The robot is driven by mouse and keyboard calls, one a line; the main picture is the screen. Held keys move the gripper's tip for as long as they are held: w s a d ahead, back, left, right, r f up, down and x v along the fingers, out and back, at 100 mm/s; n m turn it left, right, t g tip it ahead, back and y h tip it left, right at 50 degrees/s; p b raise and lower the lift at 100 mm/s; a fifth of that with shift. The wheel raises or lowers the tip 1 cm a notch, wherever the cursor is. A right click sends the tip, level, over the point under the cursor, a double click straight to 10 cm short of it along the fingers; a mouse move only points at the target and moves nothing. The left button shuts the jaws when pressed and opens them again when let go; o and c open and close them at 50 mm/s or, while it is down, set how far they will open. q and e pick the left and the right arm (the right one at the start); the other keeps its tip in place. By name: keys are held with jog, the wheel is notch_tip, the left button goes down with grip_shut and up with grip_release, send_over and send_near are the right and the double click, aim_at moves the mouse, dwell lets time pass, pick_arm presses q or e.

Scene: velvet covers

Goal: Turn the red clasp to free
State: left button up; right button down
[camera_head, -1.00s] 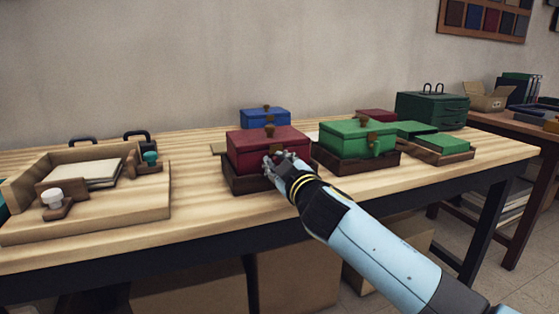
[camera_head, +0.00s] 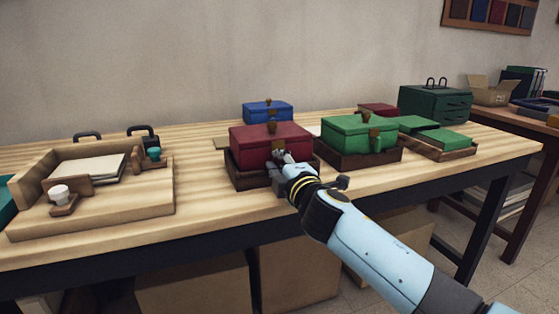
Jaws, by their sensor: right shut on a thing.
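The red box (camera_head: 252,143) sits in a dark wooden tray (camera_head: 240,180) at the middle of the table, with its lid down and a brass knob on top. My right gripper (camera_head: 281,157) is at the right part of its front face, shut on the red box's clasp. The fingers cover most of the clasp, so how far it is turned cannot be seen. My left gripper is not in view.
A green box (camera_head: 345,133) in its own dark tray stands close to the right of my gripper. A blue box (camera_head: 262,112) is behind. A wooden tray (camera_head: 120,212) with sheets is at left. The table front between is clear.

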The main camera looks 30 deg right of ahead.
jog(key=shift+n, duration=0.4)
jog(key=c, duration=1.3)
grip_release()
jog(key=v, duration=1.2)
jog(key=shift+f, duration=0.1)
